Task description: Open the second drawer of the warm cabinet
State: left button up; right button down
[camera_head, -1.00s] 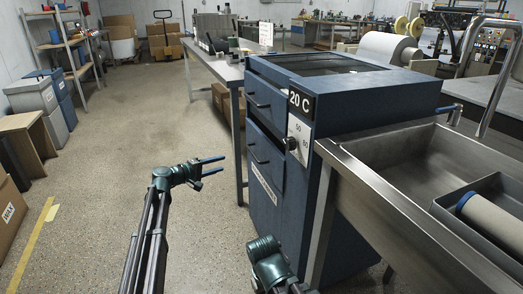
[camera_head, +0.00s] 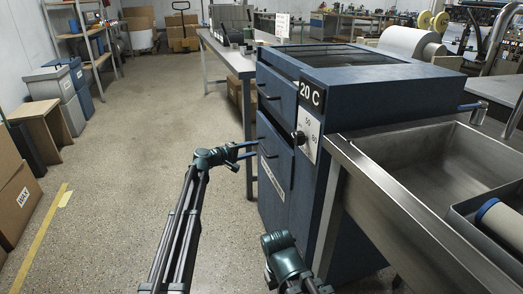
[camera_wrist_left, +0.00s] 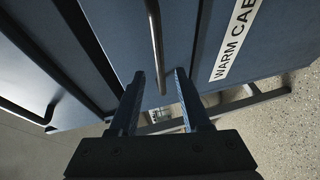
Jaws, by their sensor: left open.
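The blue warm cabinet (camera_head: 350,95) stands right of centre in the head view, with a "20 C" label and a knob. Its upper drawer (camera_head: 277,95) and second drawer (camera_head: 276,170) look shut. The second drawer's dark bar handle (camera_head: 268,150) also shows in the left wrist view (camera_wrist_left: 156,45). My left gripper (camera_head: 252,150) is open just in front of that handle. In the left wrist view its fingers (camera_wrist_left: 158,90) lie either side of the bar's line; contact cannot be told. My right arm shows low in the head view, but its fingertips do not.
A steel sink (camera_head: 440,185) adjoins the cabinet on the right. A steel table (camera_head: 228,55) stands behind the cabinet. Cardboard boxes (camera_head: 20,205) and a small brown table (camera_head: 35,125) are at the left. The floor (camera_head: 135,150) between is clear.

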aim_at(261, 146)
pick_arm(q)
jog(key=shift+b+x, duration=0.4)
jog(key=shift+x, duration=2.25)
grip_shut()
